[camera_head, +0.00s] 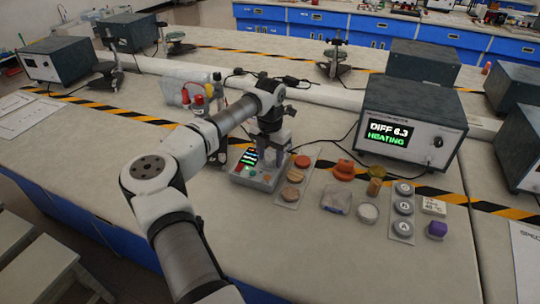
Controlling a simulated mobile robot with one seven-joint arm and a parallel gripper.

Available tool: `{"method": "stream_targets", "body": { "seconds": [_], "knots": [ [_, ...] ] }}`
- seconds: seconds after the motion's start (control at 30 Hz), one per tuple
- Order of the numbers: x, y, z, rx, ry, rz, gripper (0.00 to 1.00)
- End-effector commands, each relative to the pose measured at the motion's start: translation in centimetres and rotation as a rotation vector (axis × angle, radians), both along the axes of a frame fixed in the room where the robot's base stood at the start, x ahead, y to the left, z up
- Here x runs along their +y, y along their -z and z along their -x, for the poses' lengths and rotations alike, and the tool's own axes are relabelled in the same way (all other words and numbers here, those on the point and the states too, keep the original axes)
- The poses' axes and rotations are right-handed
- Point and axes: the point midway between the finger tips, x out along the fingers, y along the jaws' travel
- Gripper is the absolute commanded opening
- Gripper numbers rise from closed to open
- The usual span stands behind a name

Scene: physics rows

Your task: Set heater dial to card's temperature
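A small control box (256,178) with a green-lit panel and small buttons sits on the bench at the centre. My gripper (270,156) points down at the box's right rear part; its fingers hide what is beneath them, and I cannot tell whether they grip a dial. A dark-topped instrument (408,118) to the right shows "DIFF 6.3 HEATING" and has a dark knob (438,142) beside its screen. A small white card (433,205) with print, too small to read surely, lies at the right.
Right of the control box lie a strip of round samples (294,176), an orange item (344,170), a small amber jar (376,182), a strip of grey discs (403,208) and a purple item (437,229). Bottles (197,104) stand behind my arm. The bench front is mostly clear.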

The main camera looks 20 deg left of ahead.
Motion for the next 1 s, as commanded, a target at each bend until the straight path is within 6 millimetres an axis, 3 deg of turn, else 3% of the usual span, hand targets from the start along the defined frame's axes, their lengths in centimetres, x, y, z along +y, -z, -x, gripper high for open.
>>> {"method": "stream_targets", "body": {
  "seconds": [0.27,0.7,1.0],
  "knots": [
    [0.1,-1.0,0.0,0.000,-0.001,-0.002,0.48],
    [0.0,-10.3,-0.1,-0.002,-0.001,-0.003,0.48],
    [0.0,-13.6,0.0,0.000,0.000,0.000,0.48]
  ]
}}
